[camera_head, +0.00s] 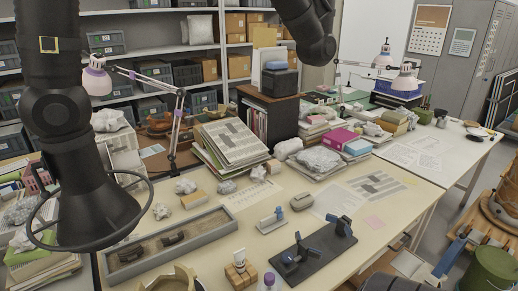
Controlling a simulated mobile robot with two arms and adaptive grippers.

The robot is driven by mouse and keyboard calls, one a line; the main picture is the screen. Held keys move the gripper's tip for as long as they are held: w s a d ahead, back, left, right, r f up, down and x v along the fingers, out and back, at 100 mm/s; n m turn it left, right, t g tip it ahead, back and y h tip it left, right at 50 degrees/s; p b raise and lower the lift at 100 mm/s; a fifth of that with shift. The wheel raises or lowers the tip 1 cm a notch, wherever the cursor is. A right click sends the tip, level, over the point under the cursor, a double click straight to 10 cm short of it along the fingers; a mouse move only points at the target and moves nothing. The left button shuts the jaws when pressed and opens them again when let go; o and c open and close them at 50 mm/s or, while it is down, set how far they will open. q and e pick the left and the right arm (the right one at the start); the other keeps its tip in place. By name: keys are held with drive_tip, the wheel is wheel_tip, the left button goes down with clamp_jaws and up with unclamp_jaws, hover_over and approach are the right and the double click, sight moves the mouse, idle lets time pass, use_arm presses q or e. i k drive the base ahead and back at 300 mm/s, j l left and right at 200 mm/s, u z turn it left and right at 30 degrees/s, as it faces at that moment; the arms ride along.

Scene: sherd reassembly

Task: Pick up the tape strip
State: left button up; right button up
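I cannot make out a tape strip for certain. A small pale grey holder with a blue upright piece (271,219) stands mid-table and may be a tape dispenser. A dark base plate (312,251) with two blue clamp-like parts lies to its right.
A wooden block with white pieces (240,272), a purple-capped bottle (269,281) and a tan vessel (176,281) stand at the front edge. A desk lamp (178,110), stacked papers (232,143) and books (341,138) line the back. The table is clear around the pink note (374,222).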

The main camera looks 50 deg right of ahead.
sight(278, 209)
drive_tip(key=z, duration=1.75)
